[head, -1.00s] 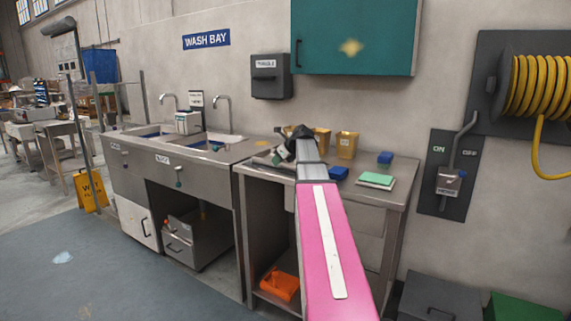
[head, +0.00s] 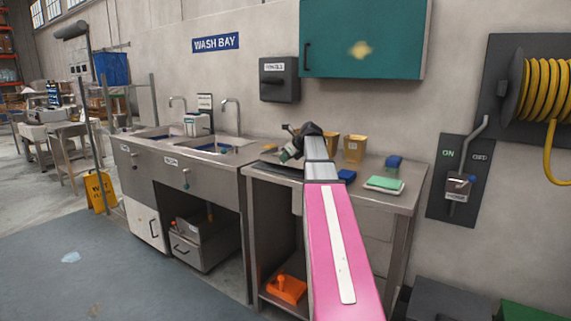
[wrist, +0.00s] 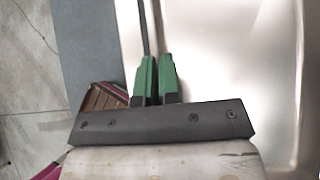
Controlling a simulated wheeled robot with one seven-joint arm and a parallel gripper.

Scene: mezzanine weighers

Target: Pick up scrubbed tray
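The scrubbed tray appears as a wide, bright metal sheet (wrist: 225,60) filling the right of the wrist view. A thin dark rim line runs up from between the fingers. In the head view, my gripper (head: 289,154) is at the left part of the steel counter, and a dark, flat edge of the tray (head: 283,165) shows beside it. In the wrist view my green fingers (wrist: 155,78) are close together with the narrow rim between them. They look shut on it. My arm hides part of the tray in the head view.
The steel counter (head: 395,200) also holds tan tubs (head: 354,149), a blue block (head: 393,162), and a green-topped sponge (head: 384,184). Sinks (head: 205,147) adjoin on the left. A teal cabinet (head: 365,40) hangs above.

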